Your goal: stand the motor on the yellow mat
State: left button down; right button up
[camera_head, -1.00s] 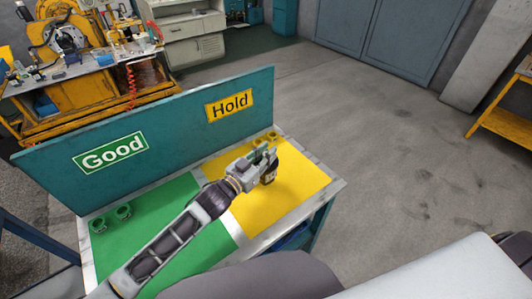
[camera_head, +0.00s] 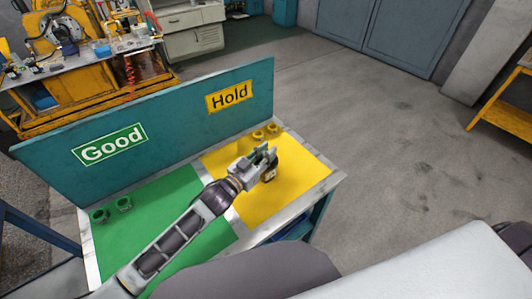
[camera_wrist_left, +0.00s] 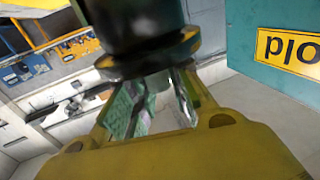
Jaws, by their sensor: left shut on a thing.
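My left gripper (camera_head: 264,158) is over the right part of the yellow mat (camera_head: 290,198). It is shut on the motor (camera_head: 271,171), a small dark body with a paler patch low on its near side. The motor looks roughly upright over the mat; I cannot tell whether its base touches it. In the left wrist view the motor (camera_wrist_left: 145,22) is a dark cylinder with a wider flange, close to the lens. The fingers (camera_wrist_left: 155,105) are below that flange in the picture. The gripper hides part of the motor. My right gripper is not in view.
Two yellow rings (camera_head: 265,131) are at the mat's back edge. A green mat (camera_head: 165,215) with two green rings (camera_head: 112,210) lies to the left. A teal panel (camera_head: 175,125) with Good and Hold signs stands behind. The mat's front right is clear.

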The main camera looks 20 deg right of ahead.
pick_arm(q)
jog(key=shift+r, duration=0.15)
jog(key=c, duration=1.3)
grip_release()
jog(key=shift+f, duration=0.2)
jog(key=shift+a+r, duration=0.1)
jog(key=shift+v, duration=5.95)
